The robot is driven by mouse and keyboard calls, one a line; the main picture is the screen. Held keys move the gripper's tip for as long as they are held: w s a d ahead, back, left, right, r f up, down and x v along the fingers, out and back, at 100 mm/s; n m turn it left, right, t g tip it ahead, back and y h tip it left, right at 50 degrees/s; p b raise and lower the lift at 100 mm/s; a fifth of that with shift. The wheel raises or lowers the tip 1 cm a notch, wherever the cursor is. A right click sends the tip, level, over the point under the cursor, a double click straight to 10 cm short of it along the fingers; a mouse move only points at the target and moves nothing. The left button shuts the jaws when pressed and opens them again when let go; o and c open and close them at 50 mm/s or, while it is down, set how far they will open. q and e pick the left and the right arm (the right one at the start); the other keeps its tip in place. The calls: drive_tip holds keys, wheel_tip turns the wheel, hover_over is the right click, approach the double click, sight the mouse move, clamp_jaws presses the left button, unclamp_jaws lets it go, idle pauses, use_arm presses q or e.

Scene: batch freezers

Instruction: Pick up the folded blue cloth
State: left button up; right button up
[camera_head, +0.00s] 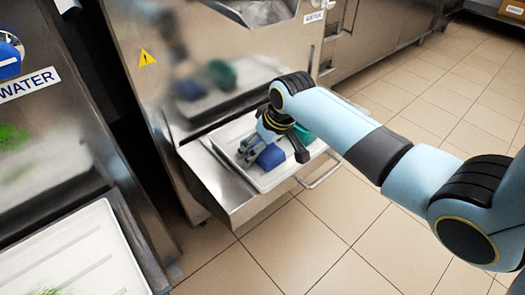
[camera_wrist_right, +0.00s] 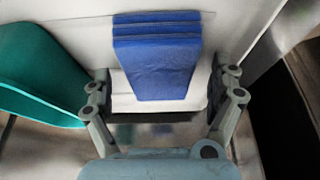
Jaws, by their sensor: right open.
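The folded blue cloth (camera_wrist_right: 155,62) lies in a white tray, its stacked folds showing at the far edge in the right wrist view. It also shows in the head view (camera_head: 269,158), partly hidden by my right gripper. My right gripper (camera_wrist_right: 163,78) is open, with one finger on each side of the cloth; no contact is visible. In the head view, the right gripper (camera_head: 247,150) is low over the tray. My left gripper is not in view.
The white tray (camera_head: 222,140) rests on a pulled-out metal shelf (camera_head: 232,206) of a freezer. A teal object (camera_head: 304,134) lies beside the cloth, also seen in the wrist view (camera_wrist_right: 38,75). Another white tray (camera_head: 85,245) is at lower left. Tiled floor is clear.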

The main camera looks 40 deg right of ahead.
drive_tip(key=shift+f, duration=0.25)
idle(0.4)
drive_tip(key=shift+s+d, duration=0.1)
drive_tip(key=c, duration=1.3)
